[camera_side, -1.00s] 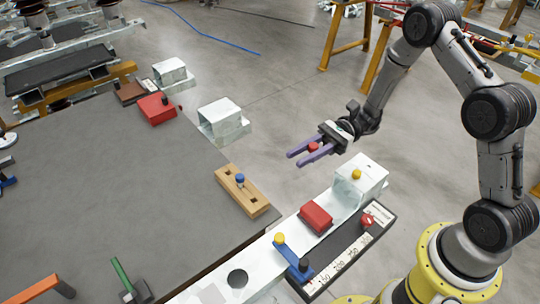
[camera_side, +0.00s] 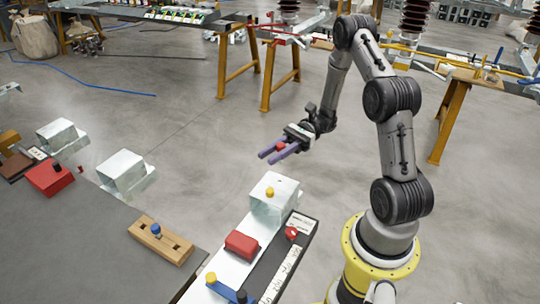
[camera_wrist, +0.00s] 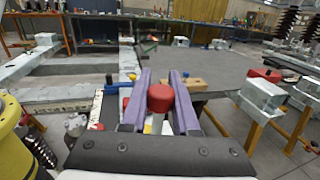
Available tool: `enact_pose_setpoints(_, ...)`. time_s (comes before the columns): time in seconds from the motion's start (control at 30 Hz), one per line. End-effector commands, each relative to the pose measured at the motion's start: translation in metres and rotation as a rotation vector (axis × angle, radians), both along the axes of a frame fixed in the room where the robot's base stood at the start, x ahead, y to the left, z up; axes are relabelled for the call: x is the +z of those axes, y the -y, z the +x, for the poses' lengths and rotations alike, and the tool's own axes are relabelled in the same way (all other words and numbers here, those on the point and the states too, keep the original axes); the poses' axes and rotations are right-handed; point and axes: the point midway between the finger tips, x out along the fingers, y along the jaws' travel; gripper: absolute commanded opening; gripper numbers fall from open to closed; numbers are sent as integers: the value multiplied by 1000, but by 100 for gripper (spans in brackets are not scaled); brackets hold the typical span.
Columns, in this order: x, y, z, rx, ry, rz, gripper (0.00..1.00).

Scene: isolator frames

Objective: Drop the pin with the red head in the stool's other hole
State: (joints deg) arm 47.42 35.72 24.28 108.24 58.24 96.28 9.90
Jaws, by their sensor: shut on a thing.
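My gripper (camera_side: 280,150) is shut on the pin with the red head (camera_side: 281,147). It holds it in the air beyond the white stool-like block (camera_side: 287,212), apart from it. I cannot tell for certain which block is the stool.
A red box (camera_side: 241,245) and a blue bar (camera_side: 229,291) with a yellow knob lie near the white block. A dark labelled panel (camera_side: 272,262) lies beside them. Other white blocks (camera_side: 122,176) stand along the grey table (camera_side: 80,250). Open floor lies behind my gripper.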

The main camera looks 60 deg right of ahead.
Motion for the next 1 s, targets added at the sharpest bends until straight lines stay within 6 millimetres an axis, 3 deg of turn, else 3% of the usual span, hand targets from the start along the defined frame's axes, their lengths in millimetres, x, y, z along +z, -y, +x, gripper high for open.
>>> enact_pose_setpoints(0.17,-2,0,0,0,-2,1,0)
enact_pose_setpoints(0.7,-45,0,0,1,-2,1,0)
enact_pose_setpoints(1.0,-57,0,0,1,-1,0,0)
